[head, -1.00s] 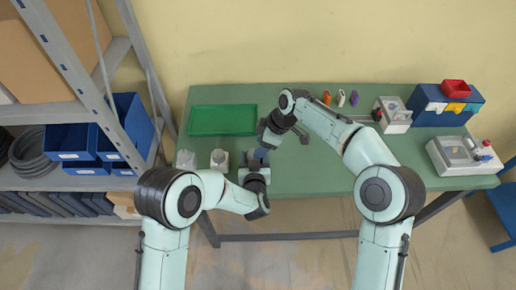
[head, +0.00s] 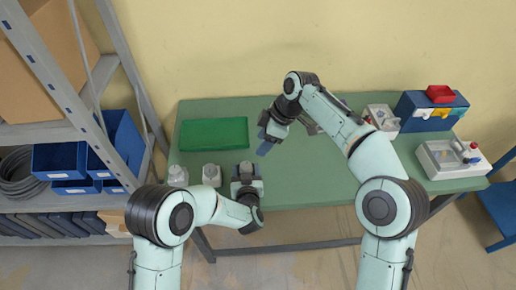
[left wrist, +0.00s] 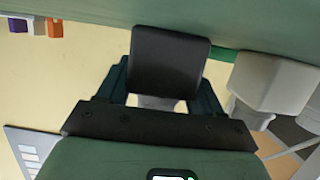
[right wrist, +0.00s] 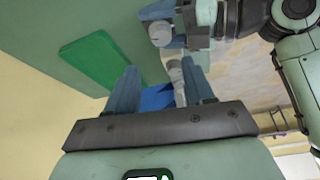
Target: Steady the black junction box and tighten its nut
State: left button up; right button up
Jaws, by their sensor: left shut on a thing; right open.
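The black junction box (left wrist: 170,60) sits between the two fingers of my left gripper (left wrist: 162,88) in the left wrist view. My left gripper (head: 247,172) is shut on it at the table's front edge in the head view, where the arm partly hides the box. In the right wrist view a round grey piece (right wrist: 160,33), possibly the nut, shows between the left gripper's blue fingers. My right gripper (head: 266,146) is open above the table, beyond the box and slightly right of it. Its two fingers (right wrist: 160,88) are apart with nothing between them.
Two grey boxes (head: 211,174) (head: 178,176) stand left of my left gripper. A green tray (head: 214,133) lies behind them. A shelf with blue bins (head: 60,160) is at the left.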

aim_at(247, 166)
jog(key=a+f+n, duration=0.1)
jog(key=f, duration=0.2)
jog(key=a+f+n+g, duration=0.1)
jog(key=a+f, duration=0.1)
jog(key=f, duration=0.2)
jog(key=w+a+f+n, duration=0.1)
jog(key=f+n, duration=0.1)
jog(key=f, duration=0.2)
jog(key=shift+a+f, duration=0.1)
jog(key=shift+a, duration=0.2)
jog(key=c, duration=0.8)
jog(key=m, duration=0.2)
jog(key=m+t, duration=0.1)
jog(key=m, duration=0.1)
jog(key=shift+s+m, duration=0.2)
jog(key=shift+m, duration=0.1)
jog(key=o, duration=0.8)
